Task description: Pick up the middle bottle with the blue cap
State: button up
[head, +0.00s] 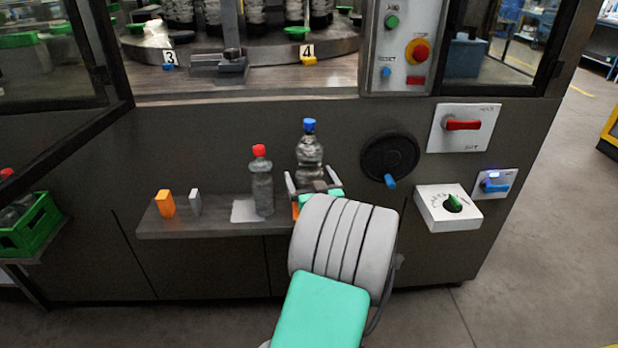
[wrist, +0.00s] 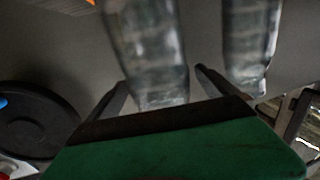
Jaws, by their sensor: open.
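The bottle with the blue cap (head: 309,152) is clear and stands upright at the right end of a small grey shelf (head: 180,230). My gripper (head: 311,183) is open, with its fingers at the bottle's lower part. In the wrist view, my gripper's fingers (wrist: 161,80) lie either side of this bottle (wrist: 148,50), which shows between them. I cannot tell whether they touch it. The gripper hides the bottle's base in the head view. The cap is out of the wrist view.
A red-capped bottle (head: 262,188) stands just left, also in the wrist view (wrist: 250,40). An orange block (head: 165,204) and a grey block (head: 195,202) stand further left. A black handwheel (head: 390,158) juts out at right. A green crate (head: 32,228) sits at far left.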

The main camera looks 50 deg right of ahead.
jog(key=shift+c, duration=0.3)
grip_shut()
jog(key=shift+r, duration=0.2)
dwell(0.7)
